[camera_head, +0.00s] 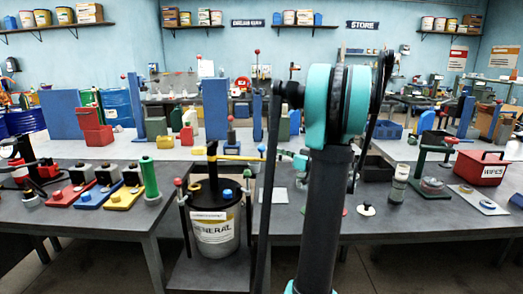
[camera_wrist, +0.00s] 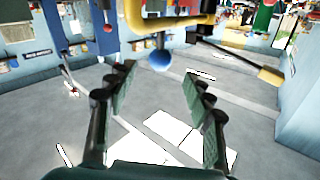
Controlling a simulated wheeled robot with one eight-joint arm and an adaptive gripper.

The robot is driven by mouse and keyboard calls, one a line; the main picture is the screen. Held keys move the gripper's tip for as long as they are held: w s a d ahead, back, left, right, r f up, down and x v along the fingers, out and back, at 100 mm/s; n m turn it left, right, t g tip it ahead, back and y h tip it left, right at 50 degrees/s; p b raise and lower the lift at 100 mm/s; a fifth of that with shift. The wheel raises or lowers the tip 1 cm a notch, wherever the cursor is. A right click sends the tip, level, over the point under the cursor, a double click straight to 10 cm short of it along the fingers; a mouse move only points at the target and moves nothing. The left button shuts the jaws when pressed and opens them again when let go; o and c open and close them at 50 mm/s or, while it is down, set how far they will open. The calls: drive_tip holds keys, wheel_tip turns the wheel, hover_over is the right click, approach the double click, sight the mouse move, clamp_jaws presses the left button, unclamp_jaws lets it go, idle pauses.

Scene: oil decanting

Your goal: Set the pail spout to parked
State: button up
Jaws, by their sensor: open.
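The white pail (camera_head: 215,232) with a "...NERAL" label stands on a low stand between the benches, with a black pump on its lid. Its yellow spout (camera_head: 236,157) points right in the head view and carries a blue ball (camera_head: 262,148) at that end. In the wrist view the yellow spout (camera_wrist: 168,20) crosses the top, and the blue ball (camera_wrist: 160,60) sits on a short stem between the fingertips in the picture. My gripper (camera_wrist: 160,78) is open and empty. I cannot tell how far the ball is from the fingers.
Red-knobbed (camera_head: 178,182) and blue-knobbed (camera_head: 227,194) posts stand by the pail. Left, a green cylinder (camera_head: 150,180) and several coloured blocks crowd the bench. Right are a jar (camera_head: 399,184) and a red "WIPES" box (camera_head: 481,168).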

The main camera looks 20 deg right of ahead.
sight(261, 149)
drive_tip(key=x, duration=0.8)
drive_tip(key=shift+w, duration=0.1)
drive_tip(key=shift+c, duration=0.5)
clamp_jaws()
